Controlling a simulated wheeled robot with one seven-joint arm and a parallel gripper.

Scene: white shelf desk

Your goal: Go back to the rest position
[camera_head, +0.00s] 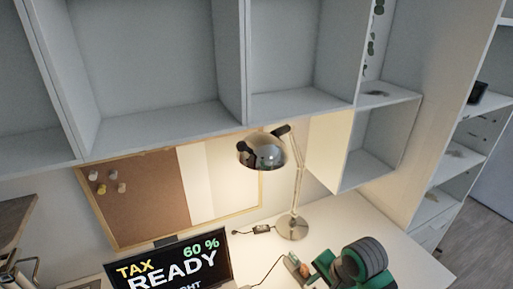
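The task names no other object. The white desk (392,226) shows below the shelves.
White wall shelves (160,123), mostly empty, hang across the top. A lit desk lamp (262,150) stands in front of a cork board (145,200). A screen (170,268) shows at the bottom. A tall shelf unit (462,160) and open floor (484,240) are at the right.

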